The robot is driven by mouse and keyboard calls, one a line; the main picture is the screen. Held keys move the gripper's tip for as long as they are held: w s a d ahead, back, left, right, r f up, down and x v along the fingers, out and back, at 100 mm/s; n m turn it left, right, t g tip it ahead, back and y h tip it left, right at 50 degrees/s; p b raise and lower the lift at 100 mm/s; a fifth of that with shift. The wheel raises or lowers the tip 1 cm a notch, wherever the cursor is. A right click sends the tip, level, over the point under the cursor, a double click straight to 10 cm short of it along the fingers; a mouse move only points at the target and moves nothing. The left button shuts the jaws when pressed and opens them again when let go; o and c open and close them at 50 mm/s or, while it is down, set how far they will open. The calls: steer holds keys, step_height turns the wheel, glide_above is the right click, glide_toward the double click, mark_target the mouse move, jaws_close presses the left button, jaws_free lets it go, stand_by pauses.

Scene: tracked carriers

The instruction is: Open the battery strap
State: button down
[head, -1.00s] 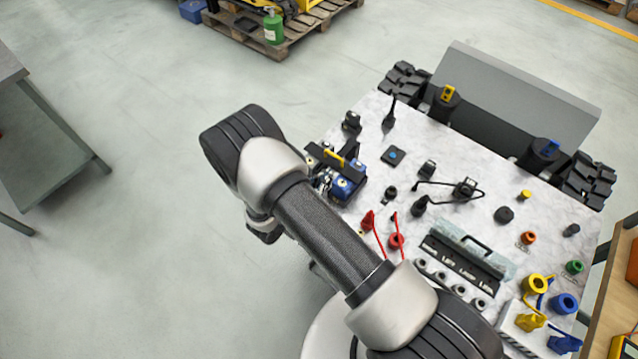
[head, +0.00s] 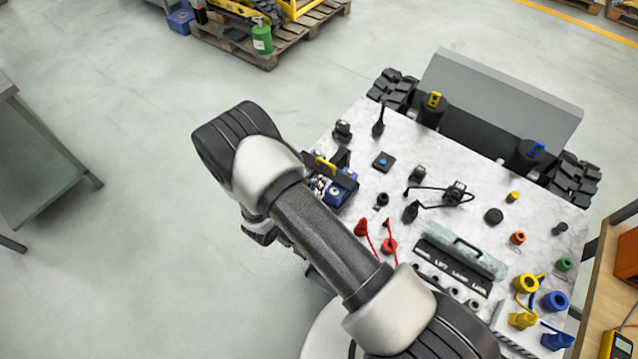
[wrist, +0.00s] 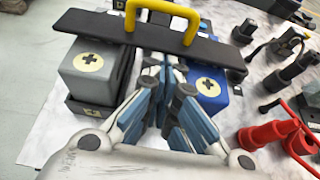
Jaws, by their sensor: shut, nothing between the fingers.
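The battery strap, a black bar (wrist: 92,25) with a yellow handle (wrist: 190,32), lies across the top of the wrist view. It crosses over a grey battery (wrist: 92,85) on the left and a blue battery (wrist: 208,82) on the right, each with a plus mark. My gripper (wrist: 160,82) is shut and empty, its fingertips in front of the bar, below the yellow handle. I cannot tell whether they touch the bar. In the head view the strap's bar (head: 338,173) and the blue battery (head: 342,190) show beside my arm, which hides much of the rest.
Red connectors (wrist: 268,134) stand close on the right in the wrist view. Open floor (head: 130,110) lies to the left.

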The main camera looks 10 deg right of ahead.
steer(key=shift+r+p, duration=0.35)
steer(key=shift+r, duration=0.25)
steer(key=r+g+y+p, duration=0.1)
steer(key=r+y+p, duration=0.1)
steer(key=r+p, duration=0.1)
steer(key=w+d+r+g+y+p, duration=0.1)
steer(key=r+g+y+p, duration=0.1)
steer(key=r+p, duration=0.1)
steer(key=w+d+r+g+y+p, duration=0.1)
steer(key=r+g+p, duration=0.1)
steer(key=r+p, duration=0.1)
steer(key=shift+d+y+p, duration=0.2)
steer(key=shift+y+p, duration=0.2)
steer(key=shift+p, duration=0.35)
steer(key=shift+w+d+r+p, duration=0.1)
steer(key=shift+w+r+p, duration=0.05)
steer(key=shift+r+p, duration=0.2)
steer(key=w+d+r+p, duration=0.4)
steer(key=w+d, duration=0.2)
steer(key=shift+d+r, duration=0.25)
steer(key=shift+d, duration=0.15)
steer(key=shift+w, duration=0.1)
